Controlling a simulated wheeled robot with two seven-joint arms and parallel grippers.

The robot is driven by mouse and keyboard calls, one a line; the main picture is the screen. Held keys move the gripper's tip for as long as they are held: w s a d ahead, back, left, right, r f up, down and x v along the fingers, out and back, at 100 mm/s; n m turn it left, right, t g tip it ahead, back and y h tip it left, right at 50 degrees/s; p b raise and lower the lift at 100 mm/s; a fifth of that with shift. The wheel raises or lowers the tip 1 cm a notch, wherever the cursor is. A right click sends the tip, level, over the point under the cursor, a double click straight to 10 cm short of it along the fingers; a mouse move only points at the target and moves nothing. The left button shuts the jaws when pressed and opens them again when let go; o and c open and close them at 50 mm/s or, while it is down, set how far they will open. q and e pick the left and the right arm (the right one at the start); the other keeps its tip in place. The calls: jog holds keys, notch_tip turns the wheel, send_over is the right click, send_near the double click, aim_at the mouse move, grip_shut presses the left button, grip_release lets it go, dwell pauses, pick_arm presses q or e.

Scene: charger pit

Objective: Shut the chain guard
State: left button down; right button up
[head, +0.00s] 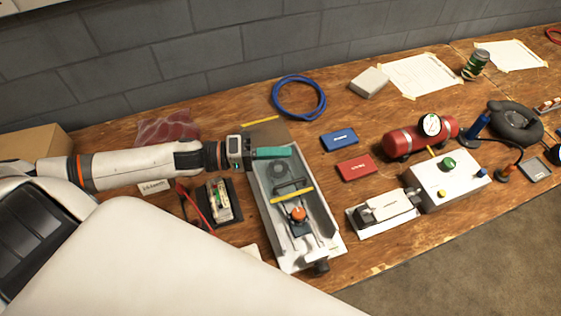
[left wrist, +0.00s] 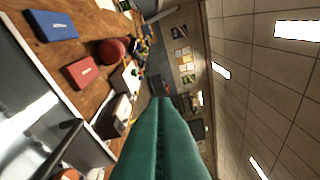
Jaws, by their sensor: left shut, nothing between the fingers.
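A long grey tray-like housing (head: 327,240) stands open on the bench, with a black handle-like bar, an orange-topped knob (head: 298,214) and a yellow strip inside. At its far end is a brownish panel (head: 268,130) with a yellow edge; it looks like the raised chain guard, but I cannot tell for sure. My left gripper (head: 289,152) has teal fingers, shut and empty, over the housing's far end, in front of the panel. Any contact is unclear. In the left wrist view the shut fingers (left wrist: 160,102) point away from the housing (left wrist: 25,105). My right gripper is not in view.
A small device with red cable (head: 220,200) lies left of the housing. A blue box (head: 339,139), a red box (head: 357,167), a white charger-like unit (head: 392,206) and a button box (head: 447,180) stand to the right. A blue cable coil (head: 299,96) lies behind.

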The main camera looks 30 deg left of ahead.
pick_arm(q)
jog(key=d+r+m+g+h, duration=0.15)
jog(key=m+g, duration=0.25)
jog(key=m, duration=1.1)
jog(key=d+m+g+h, duration=0.1)
jog(key=d+m+g, duration=0.3)
jog(key=m, duration=1)
jog(key=w+a+f+n+g+y+b, duration=0.1)
jog(key=w+a+n+g+y, duration=0.45)
jog(key=n, duration=1.25)
jog(key=w+a+f+n+t+y+b, duration=0.1)
jog(key=w+a+n+y, duration=0.4)
jog(key=n, duration=1.2)
jog(key=y+p, duration=0.3)
send_near(292, 187)
jog(key=shift+g, duration=0.35)
jog(key=f, duration=0.1)
jog(key=w+a+f, duration=0.2)
jog(key=shift+f, duration=0.4)
jog(key=shift+s+d+p, duration=0.8)
jog(key=shift+s+d, duration=0.2)
jog(key=shift+d, duration=0.2)
jog(key=shift+s+d, duration=0.35)
jog(key=shift+f, duration=0.1)
